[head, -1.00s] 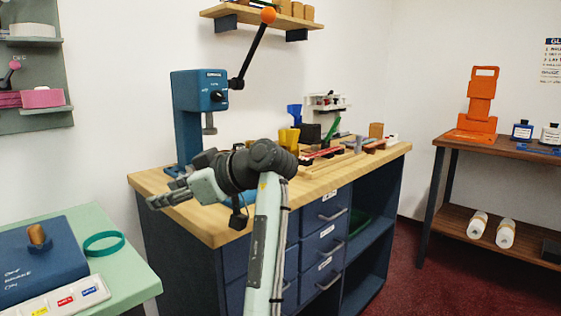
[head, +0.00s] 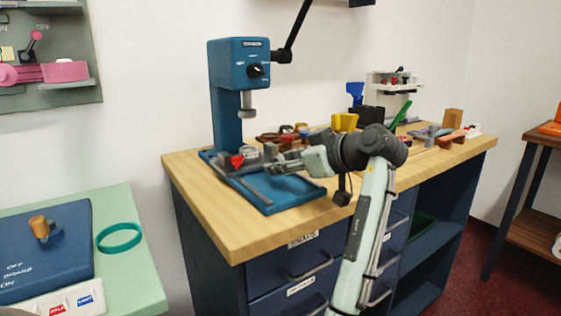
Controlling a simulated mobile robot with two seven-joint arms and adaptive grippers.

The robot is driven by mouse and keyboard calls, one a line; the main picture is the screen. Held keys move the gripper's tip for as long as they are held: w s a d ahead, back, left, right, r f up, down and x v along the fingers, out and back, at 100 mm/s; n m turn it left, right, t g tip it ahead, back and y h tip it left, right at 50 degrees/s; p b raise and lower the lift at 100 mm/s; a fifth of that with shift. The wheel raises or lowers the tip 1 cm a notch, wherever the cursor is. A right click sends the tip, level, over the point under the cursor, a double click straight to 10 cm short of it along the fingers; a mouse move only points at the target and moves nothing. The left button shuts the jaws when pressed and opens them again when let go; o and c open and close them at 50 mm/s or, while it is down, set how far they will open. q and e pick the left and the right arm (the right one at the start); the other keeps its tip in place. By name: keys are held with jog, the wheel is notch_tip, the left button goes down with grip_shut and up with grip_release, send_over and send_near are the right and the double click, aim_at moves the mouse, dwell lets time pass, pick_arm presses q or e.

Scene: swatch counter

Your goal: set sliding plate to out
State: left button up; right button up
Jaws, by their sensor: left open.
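A blue bench press (head: 226,120) stands on the wooden counter, with a black side lever and a grey ram. Its flat blue base (head: 283,205) reaches toward the counter's front edge. Under the ram, grey parts and a small red knob (head: 237,161) sit on the base; I take these for the sliding plate, but its exact position is hard to tell. My left gripper (head: 272,168) is open, just right of these parts and over the base. Its fingers overlap the grey parts in view, so I cannot tell whether they touch. My right gripper is out of view.
A yellow cup (head: 344,122), a blue cup and several small items stand behind my left arm on the counter (head: 215,220). A pale green table (head: 150,265) with a blue box and teal ring (head: 119,238) is at the left. The counter's front left is clear.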

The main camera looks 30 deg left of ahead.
aim_at(254, 159)
pick_arm(q)
jog(key=shift+x, duration=1.3)
grip_shut()
